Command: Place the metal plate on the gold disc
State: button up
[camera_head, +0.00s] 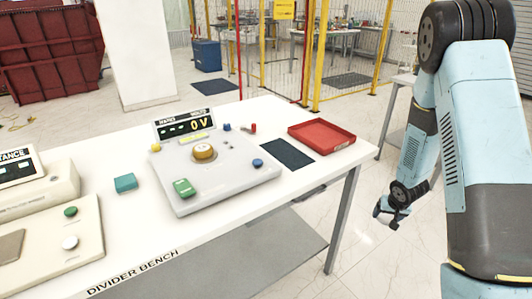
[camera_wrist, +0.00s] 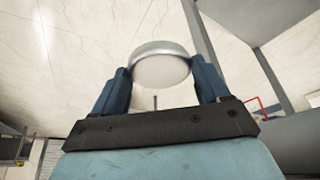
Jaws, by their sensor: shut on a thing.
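The metal plate (camera_wrist: 161,68) is a round, silvery disc held between the two blue fingers of my gripper (camera_wrist: 161,82) in the wrist view. In the head view my gripper (camera_head: 386,215) hangs to the right of the bench, beyond its right edge and lower than its top. The plate is too small to make out clearly there. The gold disc (camera_head: 204,152) sits in the middle of the grey panel device on the bench, far to the left of my gripper. Its top looks bare.
The white bench (camera_head: 120,215) carries the grey panel device (camera_head: 225,180) with a "0 V" display (camera_head: 186,124), a red tray (camera_head: 322,135), a dark mat (camera_head: 288,153) and a teal block (camera_head: 125,183). Coloured knobs surround the gold disc. Open floor lies right of the bench.

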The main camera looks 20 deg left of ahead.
aim_at(202, 147)
jog(key=k, duration=1.05)
jog(key=u, duration=0.2)
jog(key=i, duration=0.8)
jog(key=u, duration=0.4)
